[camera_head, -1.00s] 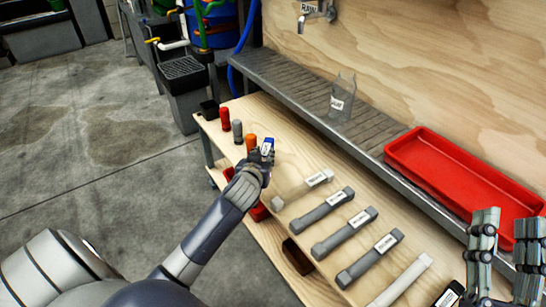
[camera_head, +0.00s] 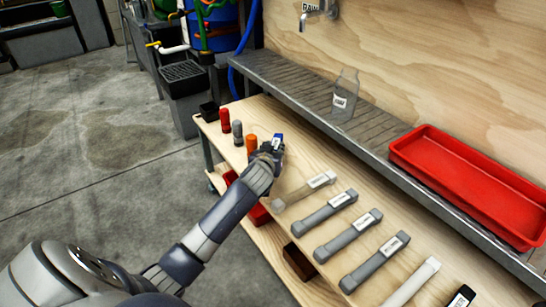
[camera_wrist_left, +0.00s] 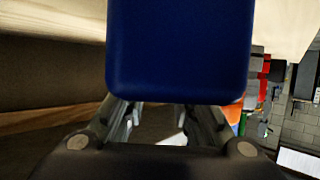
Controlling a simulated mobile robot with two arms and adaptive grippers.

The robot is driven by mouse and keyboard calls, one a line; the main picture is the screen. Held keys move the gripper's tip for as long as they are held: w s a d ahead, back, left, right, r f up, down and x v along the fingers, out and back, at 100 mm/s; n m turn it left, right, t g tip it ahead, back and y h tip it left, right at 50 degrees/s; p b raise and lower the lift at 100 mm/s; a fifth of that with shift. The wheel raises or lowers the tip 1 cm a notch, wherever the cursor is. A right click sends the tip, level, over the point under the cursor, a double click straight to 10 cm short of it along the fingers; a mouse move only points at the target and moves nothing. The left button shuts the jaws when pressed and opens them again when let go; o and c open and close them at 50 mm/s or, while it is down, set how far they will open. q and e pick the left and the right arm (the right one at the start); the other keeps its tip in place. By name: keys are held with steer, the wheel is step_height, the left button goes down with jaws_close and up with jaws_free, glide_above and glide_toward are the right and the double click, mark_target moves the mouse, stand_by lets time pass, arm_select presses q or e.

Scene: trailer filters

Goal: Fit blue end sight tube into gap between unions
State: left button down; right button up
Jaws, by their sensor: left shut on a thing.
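My left gripper (camera_head: 272,150) is shut on a small blue piece with a white label (camera_head: 278,139), above the left part of the wooden bench. In the left wrist view the blue piece (camera_wrist_left: 180,50) is large and close, just beyond the gripper fingers (camera_wrist_left: 163,125). Only its blue part shows there, and the fingers hide the rest in the head view. I cannot pick out the unions or the gap between them. My right gripper is outside the head view.
Upright red (camera_head: 224,119), grey (camera_head: 237,132) and orange (camera_head: 251,144) cylinders stand left of my gripper. Several labelled tubes, one of them grey (camera_head: 330,212), lie in a row on the bench. A clear bottle (camera_head: 345,96) and a red tray (camera_head: 470,185) stand on the grey shelf.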

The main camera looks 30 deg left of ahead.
arm_select(q)
steer(key=shift+f, duration=0.8)
steer(key=shift+f, duration=0.1)
steer(key=c, duration=1.3)
jaws_free()
